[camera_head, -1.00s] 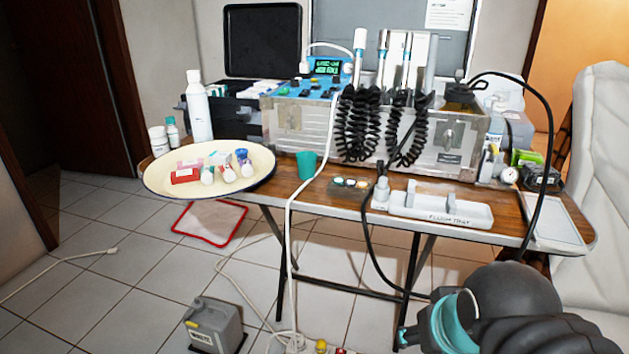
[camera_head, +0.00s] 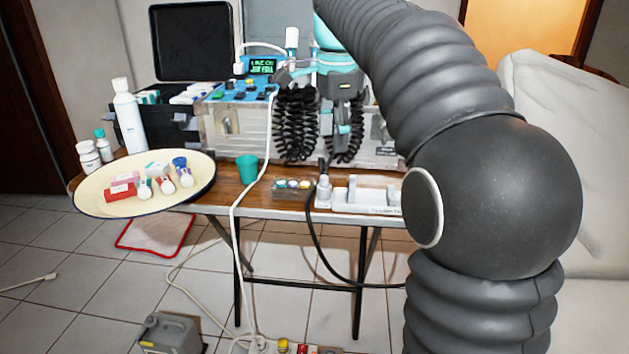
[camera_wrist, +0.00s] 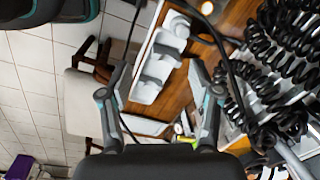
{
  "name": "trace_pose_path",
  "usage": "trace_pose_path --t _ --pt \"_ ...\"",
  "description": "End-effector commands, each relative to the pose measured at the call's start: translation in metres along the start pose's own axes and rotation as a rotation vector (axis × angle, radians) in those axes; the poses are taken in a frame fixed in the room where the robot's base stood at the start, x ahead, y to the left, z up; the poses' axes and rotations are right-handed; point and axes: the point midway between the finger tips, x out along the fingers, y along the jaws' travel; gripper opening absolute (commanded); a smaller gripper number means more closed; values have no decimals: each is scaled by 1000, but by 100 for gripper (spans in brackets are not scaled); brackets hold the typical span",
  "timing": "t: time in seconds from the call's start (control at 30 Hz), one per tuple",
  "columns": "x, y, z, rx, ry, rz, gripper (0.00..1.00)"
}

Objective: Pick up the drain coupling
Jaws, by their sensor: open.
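I cannot say for certain which part is the drain coupling. A pale fitting (camera_head: 324,189) with a black hose at it stands at the left end of the white flush tray (camera_head: 380,209), on the table's front edge. The tray (camera_wrist: 146,92) also shows in the wrist view, with upright grey-white pieces in it. My gripper (camera_head: 343,130) is raised above the table, in front of the dental unit and its black coiled cords. In the wrist view my gripper (camera_wrist: 160,72) has its fingers wide apart, with nothing held between them. My arm hides the tray's right end in the head view.
The dental unit (camera_head: 228,124) stands along the table's back. A cream plate (camera_head: 105,206) with small items, a green cup (camera_head: 247,168) and a small dish of coloured items (camera_head: 292,187) are at left. A white cable crosses the table's front edge.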

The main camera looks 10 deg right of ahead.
Motion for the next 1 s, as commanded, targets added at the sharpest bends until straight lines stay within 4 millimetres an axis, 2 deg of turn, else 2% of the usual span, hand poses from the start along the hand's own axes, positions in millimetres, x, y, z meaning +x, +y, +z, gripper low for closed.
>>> trace_pose_path --t 0.03,0.2,0.43,0.57,0.8,1.0 --pt "-1 -14 -3 62 -2 19 63" --pt "-2 -36 -7 230 -2 64 63" --pt "4 -44 -8 301 0 84 63" --pt "21 -42 -8 302 0 84 63" --pt "65 -38 -7 300 0 83 63" --pt "82 -38 -7 299 0 80 63"
